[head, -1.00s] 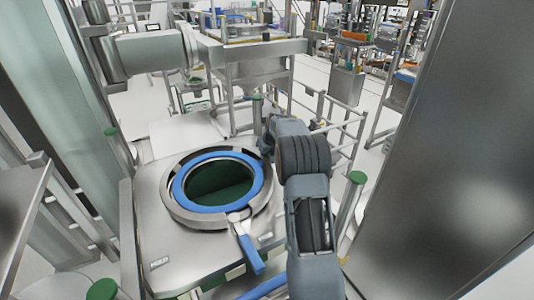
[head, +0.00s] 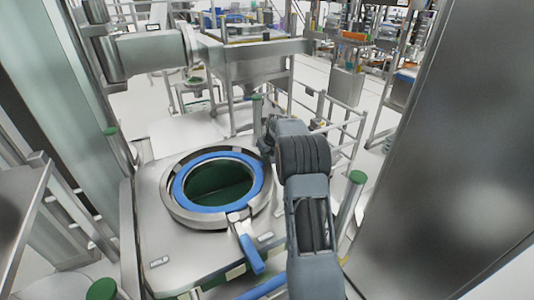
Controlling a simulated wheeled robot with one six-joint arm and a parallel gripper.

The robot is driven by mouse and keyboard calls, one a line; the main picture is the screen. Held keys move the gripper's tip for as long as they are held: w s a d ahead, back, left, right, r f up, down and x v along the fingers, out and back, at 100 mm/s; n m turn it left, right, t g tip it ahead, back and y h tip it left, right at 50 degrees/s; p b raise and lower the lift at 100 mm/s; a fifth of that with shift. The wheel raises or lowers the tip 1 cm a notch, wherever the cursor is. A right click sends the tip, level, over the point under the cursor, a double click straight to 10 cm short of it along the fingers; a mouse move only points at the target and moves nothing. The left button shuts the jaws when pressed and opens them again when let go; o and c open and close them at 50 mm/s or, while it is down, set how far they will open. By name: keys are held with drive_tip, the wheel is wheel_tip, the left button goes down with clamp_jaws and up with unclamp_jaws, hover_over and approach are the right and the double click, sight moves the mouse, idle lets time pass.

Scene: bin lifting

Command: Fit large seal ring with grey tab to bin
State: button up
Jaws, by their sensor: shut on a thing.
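The bin (head: 160,263) has a flat metal top with a round opening, dark green inside. A large blue seal ring (head: 182,197) lies around this opening, inside a metal clamp band (head: 172,208). The band's blue-handled lever (head: 250,254) points toward the front. My gripper (head: 266,150) is at the right rear edge of the ring, partly hidden by my wrist. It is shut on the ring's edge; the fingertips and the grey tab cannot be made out.
Green-capped posts (head: 357,177) stand around the bin. A metal hopper frame (head: 250,60) and railings are behind it. A large steel panel (head: 460,150) closes off the right side, and a metal-framed table (head: 25,195) stands at the left.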

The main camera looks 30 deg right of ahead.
drive_tip(key=o, duration=1.1)
drive_tip(key=shift+c, duration=0.2)
drive_tip(key=b+v, duration=0.2)
drive_tip(key=v, duration=1.1)
drive_tip(key=shift+s+r, duration=0.15)
drive_tip(key=shift+r, duration=0.2)
